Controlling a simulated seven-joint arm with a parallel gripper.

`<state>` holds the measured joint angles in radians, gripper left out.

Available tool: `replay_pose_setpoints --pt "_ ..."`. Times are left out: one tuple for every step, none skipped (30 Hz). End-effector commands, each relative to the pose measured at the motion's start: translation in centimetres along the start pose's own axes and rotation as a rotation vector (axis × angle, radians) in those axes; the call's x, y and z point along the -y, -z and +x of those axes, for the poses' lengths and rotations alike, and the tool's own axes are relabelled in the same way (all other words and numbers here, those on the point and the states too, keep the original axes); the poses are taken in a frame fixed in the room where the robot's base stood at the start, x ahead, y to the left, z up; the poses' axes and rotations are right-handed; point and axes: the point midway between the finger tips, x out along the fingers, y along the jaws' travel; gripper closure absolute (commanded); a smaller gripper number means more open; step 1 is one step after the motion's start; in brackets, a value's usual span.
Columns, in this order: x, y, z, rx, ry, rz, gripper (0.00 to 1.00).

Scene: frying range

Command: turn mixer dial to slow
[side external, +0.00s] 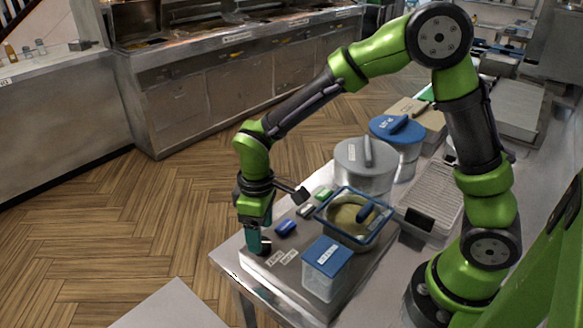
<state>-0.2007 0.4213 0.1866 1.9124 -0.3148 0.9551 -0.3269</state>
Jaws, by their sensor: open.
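My gripper (257,246) points down at the front left corner of the metal table, with its fingers low over the grey board. A small black part, perhaps the mixer dial (265,246), shows beside the fingertips; the fingers partly hide it. I cannot tell whether they touch it or which way it is turned. Two small pale labels (283,257) lie just to its right; their words are too small to read. The gap between the fingers does not show clearly, but the gripper is open.
Blue (286,228), grey (305,211) and green (323,194) blocks stand in a row behind my gripper. Floor lies left of the table.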

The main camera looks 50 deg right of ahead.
Motion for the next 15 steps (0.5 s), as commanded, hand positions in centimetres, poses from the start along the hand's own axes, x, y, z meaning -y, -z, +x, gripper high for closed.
replay_pose_setpoints --pt "-0.1 0.1 -1.4 -0.006 -0.002 0.002 0.32" --pt "-0.1 0.1 -2.1 -0.008 -0.002 0.002 0.32" --pt "0.0 0.1 -3.2 -0.008 -0.001 0.002 0.32" --pt "-0.1 0.1 -3.9 -0.008 -0.002 0.002 0.32" --pt "-0.1 0.1 -4.7 -0.007 -0.002 0.002 0.32" --pt "-0.1 0.1 -5.7 -0.008 -0.002 0.002 0.32" --pt "-0.1 0.1 -6.4 -0.007 -0.002 0.002 0.32" --pt "-0.1 0.1 -7.1 -0.007 -0.001 0.002 0.32" --pt "-0.1 0.1 -8.1 -0.008 -0.001 0.002 0.32" --pt "0.0 0.1 -8.8 -0.006 -0.001 0.002 0.32" --pt "-0.1 0.1 -9.4 -0.006 -0.001 0.002 0.32" --pt "0.0 0.1 -10.2 -0.005 -0.001 0.002 0.32" --pt "0.0 0.1 -10.8 -0.005 0.0 0.001 0.32" --pt "0.0 0.1 -11.3 -0.005 0.0 0.001 0.32" --pt "0.0 0.1 -11.9 -0.004 -0.001 0.002 0.32"
